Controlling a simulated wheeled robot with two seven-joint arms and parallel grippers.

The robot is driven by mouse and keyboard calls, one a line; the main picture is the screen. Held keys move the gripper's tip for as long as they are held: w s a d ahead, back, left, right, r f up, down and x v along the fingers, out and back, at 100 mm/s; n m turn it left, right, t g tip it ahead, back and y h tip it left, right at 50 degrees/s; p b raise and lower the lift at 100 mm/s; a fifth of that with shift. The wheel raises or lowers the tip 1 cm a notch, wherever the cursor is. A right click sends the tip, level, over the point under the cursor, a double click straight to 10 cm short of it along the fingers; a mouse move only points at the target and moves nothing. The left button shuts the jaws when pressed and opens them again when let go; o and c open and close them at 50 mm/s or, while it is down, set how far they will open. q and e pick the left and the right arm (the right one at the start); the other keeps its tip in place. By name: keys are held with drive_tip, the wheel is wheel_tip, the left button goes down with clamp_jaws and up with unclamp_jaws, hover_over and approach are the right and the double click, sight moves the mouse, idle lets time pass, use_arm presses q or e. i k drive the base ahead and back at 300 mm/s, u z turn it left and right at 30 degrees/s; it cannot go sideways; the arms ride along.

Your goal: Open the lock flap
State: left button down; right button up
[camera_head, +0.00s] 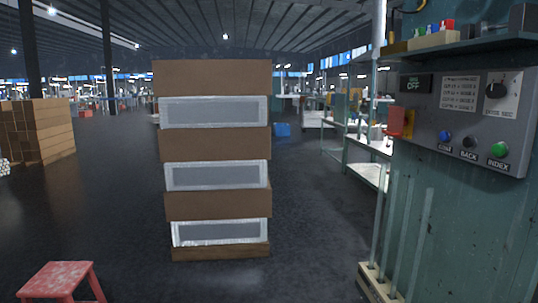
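Neither of my grippers is in view. A red-orange piece (396,121) sticks out at the panel's left edge. It may be the lock flap, but I cannot tell for sure, nor whether it is open or closed. No other flap is clearly recognisable.
Several glass tubes (407,245) stand in a wooden rack (377,283) below the panel. A tall stack of brown boxes (217,145) stands in the middle. A red stool (58,281) is at lower left. The dark floor (318,240) between stack and machine is clear.

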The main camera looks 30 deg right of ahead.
sight(396, 114)
drive_tip(key=z, duration=0.15)
drive_tip(key=i, duration=2.45)
drive_tip(key=z, duration=2.1)
drive_tip(key=i, duration=1.2)
drive_tip(key=z, duration=1.05)
